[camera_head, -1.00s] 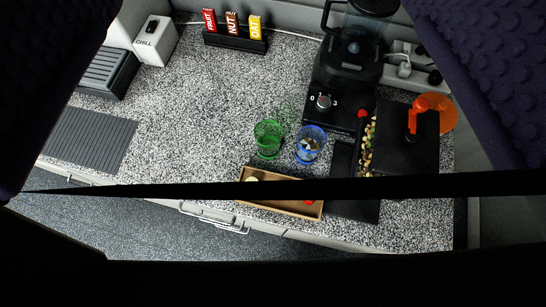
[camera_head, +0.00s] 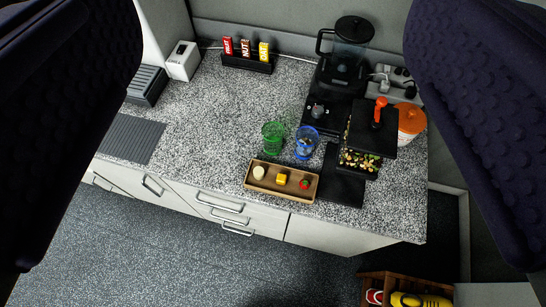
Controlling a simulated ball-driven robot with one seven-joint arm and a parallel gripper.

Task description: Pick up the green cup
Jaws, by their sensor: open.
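The green cup (camera_head: 273,137) is a see-through green tumbler. It stands upright on the speckled grey countertop (camera_head: 215,105), left of a similar blue cup (camera_head: 306,142) and behind a wooden tray. My gripper (camera_head: 272,160) shows as two large dark, dimpled fingers at the left and right edges of the picture. They are wide apart with nothing between them. The cup is well beyond the fingers, near the middle of the gap, and nothing hides it.
A wooden tray (camera_head: 251,185) with small food pieces lies in front of the cups. A black blender (camera_head: 343,65) stands behind, right of centre. A black dispenser (camera_head: 372,132) with an orange knob stands at right. Snack bars (camera_head: 246,48) stand at the back. The counter left of the cup is clear.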

